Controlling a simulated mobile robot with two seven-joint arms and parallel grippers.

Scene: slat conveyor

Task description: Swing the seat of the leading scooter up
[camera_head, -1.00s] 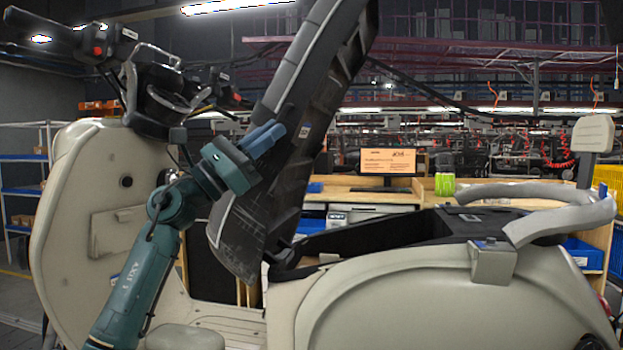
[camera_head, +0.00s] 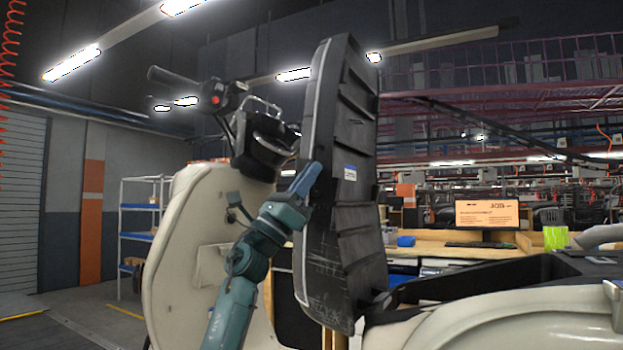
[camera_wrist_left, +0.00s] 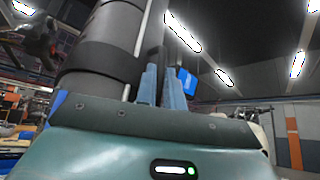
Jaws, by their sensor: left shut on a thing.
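The seat (camera_head: 345,190) of the cream scooter (camera_head: 190,245) stands raised, almost upright, with its dark ribbed underside facing right. Its lower end is at the front of the open seat bay (camera_head: 490,280). My left gripper (camera_head: 308,182) is shut on the seat's left edge, about halfway up. In the left wrist view, the two blue fingers (camera_wrist_left: 160,82) sit close together with the seat's edge (camera_wrist_left: 152,40) between them; the seat's grey and black surface (camera_wrist_left: 95,65) fills the left part. The fingertips are partly hidden by the seat in the head view. My right gripper is not in view.
The handlebar and front column (camera_head: 255,135) stand left of the seat, close to my left arm. A shelf rack (camera_head: 138,235) stands far left; the floor there looks clear.

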